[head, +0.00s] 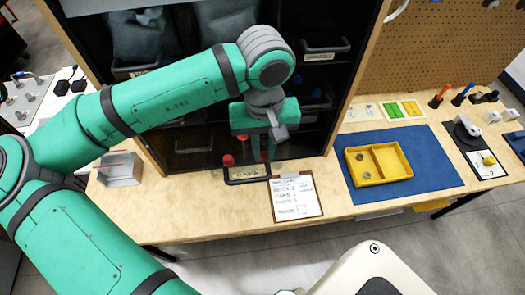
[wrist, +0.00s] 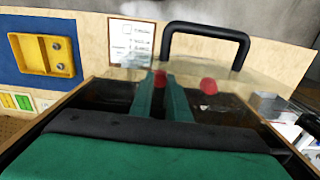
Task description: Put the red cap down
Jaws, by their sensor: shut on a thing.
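My gripper (head: 264,150) points down over the bin labelled CAPS (head: 247,172) at the front of the dark cabinet. In the wrist view my green fingers (wrist: 164,88) are shut on a red cap (wrist: 159,78) at their tips. In the head view this cap is mostly hidden by the fingers. A second red cap (wrist: 208,86) is apart from the fingers, to their right in the wrist view; it also shows left of my gripper in the head view (head: 228,160). I cannot tell whether the held cap touches the bin floor.
The bin's black handle (wrist: 205,32) stands at its front. A clipboard (head: 296,197) lies before it on the wooden table. To the right, a yellow two-compartment tray (head: 357,180) sits on a blue mat (head: 432,160). A metal box (head: 121,170) stands at left.

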